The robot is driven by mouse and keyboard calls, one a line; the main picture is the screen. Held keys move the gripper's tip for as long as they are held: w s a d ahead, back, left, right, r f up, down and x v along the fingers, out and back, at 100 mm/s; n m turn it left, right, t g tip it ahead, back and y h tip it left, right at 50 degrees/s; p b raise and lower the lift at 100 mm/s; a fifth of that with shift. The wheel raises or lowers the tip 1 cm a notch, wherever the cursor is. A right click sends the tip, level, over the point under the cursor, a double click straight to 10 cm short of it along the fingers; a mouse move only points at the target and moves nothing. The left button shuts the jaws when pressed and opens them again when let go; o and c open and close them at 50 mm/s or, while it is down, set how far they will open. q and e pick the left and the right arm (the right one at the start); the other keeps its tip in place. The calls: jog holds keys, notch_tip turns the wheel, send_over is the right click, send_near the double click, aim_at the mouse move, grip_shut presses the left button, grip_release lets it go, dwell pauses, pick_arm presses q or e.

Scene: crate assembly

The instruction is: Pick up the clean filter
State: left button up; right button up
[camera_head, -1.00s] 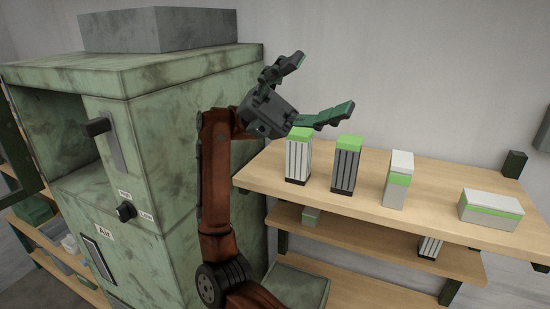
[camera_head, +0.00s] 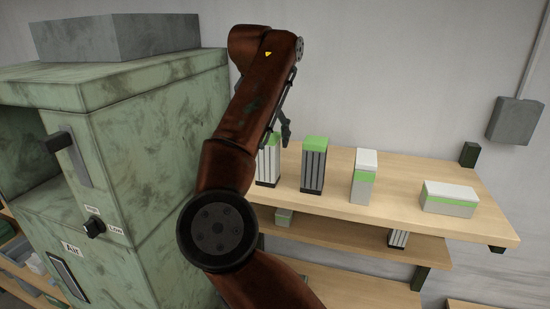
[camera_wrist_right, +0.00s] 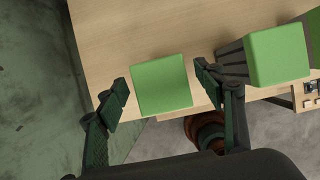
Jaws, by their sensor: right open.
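The light, ribbed filter with a green top (camera_head: 268,165) stands upright at the left end of the top shelf, partly hidden behind my right arm. In the right wrist view its square green top (camera_wrist_right: 162,88) is seen from above. My right gripper (camera_wrist_right: 162,81) is open, with one finger on each side of that top and gaps showing. In the head view one finger of it (camera_head: 285,132) shows just above the light filter; the rest is hidden by my arm. A dark grey ribbed filter with a green top (camera_head: 314,168) stands to the right. My left gripper is out of view.
A white-and-green box (camera_head: 364,180) and a lower one (camera_head: 449,201) stand further right on the wooden top shelf (camera_head: 400,215). The green machine (camera_head: 150,140) stands close on the left. Smaller items are on the shelf below.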

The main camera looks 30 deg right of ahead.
jog(key=shift+w+f, duration=0.2)
jog(key=shift+f, duration=0.3)
jog(key=shift+w+f, duration=0.2)
jog(key=shift+f, duration=0.25)
jog(key=x, duration=0.1)
jog(key=p+x, duration=0.1)
jog(key=x, duration=0.2)
jog(key=shift+s+d+f, duration=0.15)
jog(key=shift+s+f, duration=0.05)
jog(key=shift+s, duration=0.15)
jog(key=shift+w+f, duration=0.2)
jog(key=shift+f, duration=0.05)
jog(key=shift+s, duration=0.15)
jog(key=shift+c, duration=0.3)
jog(key=shift+c, duration=0.8)
jog(key=shift+r, duration=0.1)
jog(key=c, duration=1.2)
